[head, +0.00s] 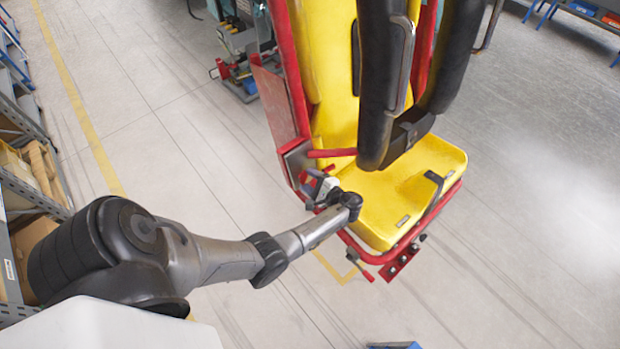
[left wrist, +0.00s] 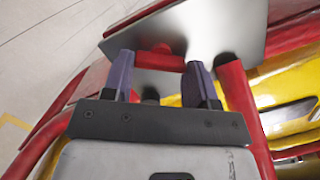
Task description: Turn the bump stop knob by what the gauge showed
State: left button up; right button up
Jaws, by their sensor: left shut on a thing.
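A coaster seat (head: 420,185) with a yellow shell, red tube frame and black restraint stands in the middle of the head view. My left gripper (head: 320,188) is at the left side of its frame, partly hidden by its own wrist. In the left wrist view, the two purple fingers of my left gripper (left wrist: 161,72) stand either side of a red cylindrical part (left wrist: 158,60), seemingly the bump stop knob, in front of a grey plate (left wrist: 215,28). The gripper is shut on this part. No gauge reading can be made out. My right gripper is not in view.
Red tubing (left wrist: 240,110) runs close to the right of the left gripper. A small red-tipped lever (head: 367,275) sticks out below the seat. Shelving (head: 25,190) stands at the far left and a machine (head: 240,60) behind.

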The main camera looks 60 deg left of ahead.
pick_arm(q)
jog(key=shift+s+f+m+t+y, duration=0.1)
jog(key=shift+f+m+t+y, duration=0.05)
jog(key=shift+m, duration=0.9)
jog(key=shift+s+f+m+t+y, duration=0.1)
jog(key=shift+m+t+y, duration=0.05)
jog(key=shift+m, duration=0.9)
jog(key=o, duration=0.6)
jog(key=shift+c, duration=0.2)
jog(key=shift+o, duration=0.6)
jog(key=shift+a, duration=0.15)
jog(key=shift+o, duration=1.3)
jog(key=shift+r, duration=0.1)
jog(key=shift+w+d, duration=0.1)
jog(key=shift+d, duration=0.1)
